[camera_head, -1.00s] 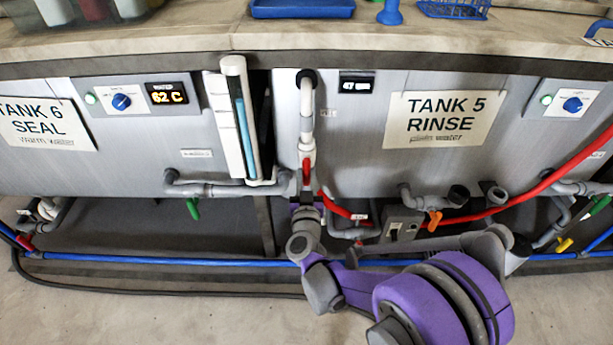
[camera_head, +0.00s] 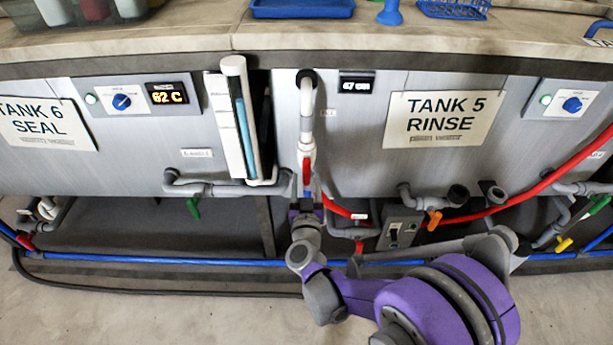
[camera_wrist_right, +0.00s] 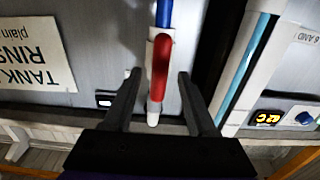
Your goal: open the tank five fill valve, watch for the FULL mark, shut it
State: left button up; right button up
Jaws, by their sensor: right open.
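The tank 5 sign (camera_head: 442,118) reads RINSE. To its left, a pale pipe (camera_head: 307,110) runs down the tank front to a valve with a red handle (camera_head: 306,170). The handle lies along the pipe. In the right wrist view the red handle (camera_wrist_right: 161,65) shows between the open fingers of my right gripper (camera_wrist_right: 158,76), with a gap on each side. In the head view my right gripper (camera_head: 306,206) is just below the handle, its fingers hard to make out. A small tank 5 display (camera_head: 356,85) is lit; its figures are blurred. My left gripper is out of view.
A white-framed sight tube (camera_head: 243,125) with a blue column stands left of the valve. Red hose (camera_head: 560,175), grey pipes and an orange-handled valve (camera_head: 434,220) are to the right. A blue pipe (camera_head: 170,261) runs low along the tanks.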

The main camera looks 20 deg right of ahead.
jog(key=v, duration=0.9)
jog(key=shift+p, duration=0.35)
jog(key=shift+w+r, duration=0.1)
